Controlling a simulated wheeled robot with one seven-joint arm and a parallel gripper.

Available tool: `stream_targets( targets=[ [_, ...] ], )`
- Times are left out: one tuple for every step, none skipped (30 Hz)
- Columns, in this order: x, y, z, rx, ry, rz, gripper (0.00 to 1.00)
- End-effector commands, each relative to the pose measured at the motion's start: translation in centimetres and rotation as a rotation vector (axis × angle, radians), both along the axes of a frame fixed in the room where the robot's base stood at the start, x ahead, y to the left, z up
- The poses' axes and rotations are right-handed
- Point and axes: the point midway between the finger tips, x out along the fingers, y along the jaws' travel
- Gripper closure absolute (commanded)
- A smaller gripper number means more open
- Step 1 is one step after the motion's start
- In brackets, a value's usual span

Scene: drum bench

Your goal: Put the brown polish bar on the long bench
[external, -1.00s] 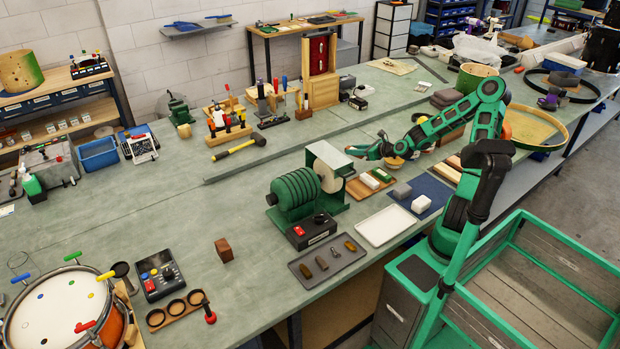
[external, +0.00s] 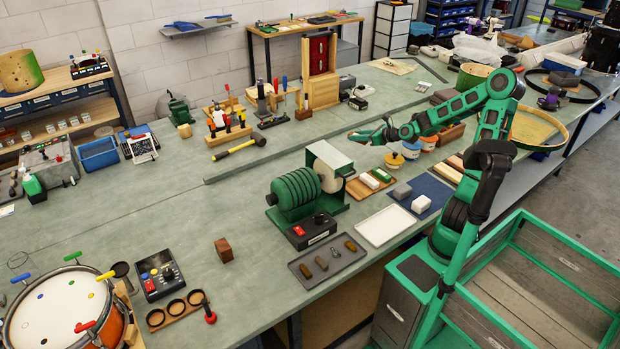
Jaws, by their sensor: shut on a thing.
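My gripper (external: 368,137) is above the long bench (external: 250,200), behind and right of the green polishing machine. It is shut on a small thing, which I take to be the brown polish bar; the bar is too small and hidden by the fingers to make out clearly. A wooden tray (external: 361,194) below the gripper holds a white bar (external: 369,181) and a green bar (external: 382,174). Its left part looks bare.
The green polishing machine (external: 296,192) stands left of the tray. A white tray (external: 384,226), a blue mat (external: 436,190) and a grey tray (external: 333,267) lie near the front edge. A brown block (external: 224,250) sits further left. The bench behind the machine is largely clear.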

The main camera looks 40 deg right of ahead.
Motion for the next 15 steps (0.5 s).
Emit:
stream_targets(
  targets=[
    [-0.2,-0.3,-0.2,0.004,0.000,0.006,0.99],
    [-0.3,-0.5,-0.4,0.005,0.000,0.011,0.99],
    [-0.5,-0.8,-0.6,0.004,0.000,0.017,0.99],
    [-0.7,-1.0,-0.8,0.004,0.001,0.023,0.99],
    [-0.9,-1.2,-0.9,0.006,0.001,0.029,0.99],
    [-1.2,-1.6,-1.2,0.004,0.000,0.036,0.99],
    [-1.4,-1.9,-1.4,0.004,0.001,0.044,0.99],
    [-1.6,-2.0,-1.5,0.006,0.001,0.053,0.99],
    [-2.0,-2.5,-1.7,0.006,0.001,0.063,0.99],
    [-2.2,-2.7,-1.9,0.005,0.001,0.073,0.99],
    [-2.6,-3.0,-2.0,0.005,0.000,0.082,0.99],
    [-3.0,-3.4,-2.3,0.005,-0.001,0.097,0.99],
    [-3.4,-3.8,-2.4,0.006,-0.001,0.109,0.99],
    [-3.8,-4.1,-2.6,0.006,-0.001,0.122,0.99],
    [-4.4,-4.6,-2.7,0.006,-0.002,0.144,0.99]
  ],
)
